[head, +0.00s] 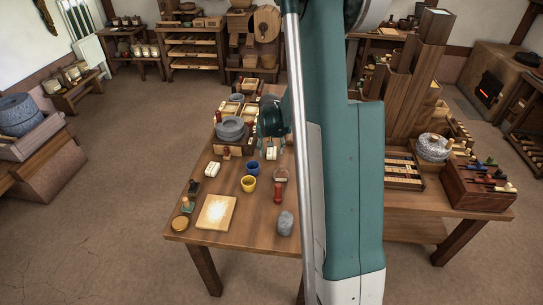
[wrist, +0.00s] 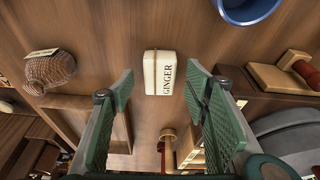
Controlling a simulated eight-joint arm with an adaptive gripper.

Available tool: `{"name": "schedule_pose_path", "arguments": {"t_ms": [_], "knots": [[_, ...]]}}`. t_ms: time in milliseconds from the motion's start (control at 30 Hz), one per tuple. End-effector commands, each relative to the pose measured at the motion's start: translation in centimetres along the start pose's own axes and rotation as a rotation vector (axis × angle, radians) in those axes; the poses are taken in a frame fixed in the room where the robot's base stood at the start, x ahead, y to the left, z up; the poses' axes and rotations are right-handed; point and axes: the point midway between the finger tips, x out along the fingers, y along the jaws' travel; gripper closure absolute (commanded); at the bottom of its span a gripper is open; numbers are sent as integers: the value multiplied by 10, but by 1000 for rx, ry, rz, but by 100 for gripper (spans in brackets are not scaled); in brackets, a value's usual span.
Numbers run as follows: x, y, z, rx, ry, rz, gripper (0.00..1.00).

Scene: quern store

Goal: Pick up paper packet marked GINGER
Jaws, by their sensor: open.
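The paper packet marked GINGER (wrist: 159,73) is a small cream block with dark lettering, lying on the wooden table in the wrist view. It shows between and beyond my two green fingers, with its lettering facing me. My gripper (wrist: 160,88) is open, with nothing held, and one finger is on each side of the packet in the picture. In the head view, a small white packet (head: 271,154) lies just below my gripper (head: 272,141) and appears to be the same one. My arm hides the table to its right.
A blue cup (wrist: 246,8) and a brown sack (wrist: 50,70) flank the packet. A wooden block with a red handle (wrist: 303,70) lies at the right. In the head view, another white packet (head: 212,170), a yellow cup (head: 248,184) and a grey quern (head: 231,129) stand nearby.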

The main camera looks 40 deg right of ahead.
Motion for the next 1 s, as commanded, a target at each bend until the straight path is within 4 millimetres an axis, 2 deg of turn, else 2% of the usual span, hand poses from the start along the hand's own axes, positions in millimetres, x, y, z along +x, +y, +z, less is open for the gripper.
{"name": "schedule_pose_path", "arguments": {"t_ms": [133,667,767,900,1000], "knots": [[8,0,0,0,0,0,54],[8,0,0,0,0,0,54],[8,0,0,0,0,0,63],[8,0,0,0,0,0,81],[8,0,0,0,0,0,82]]}}
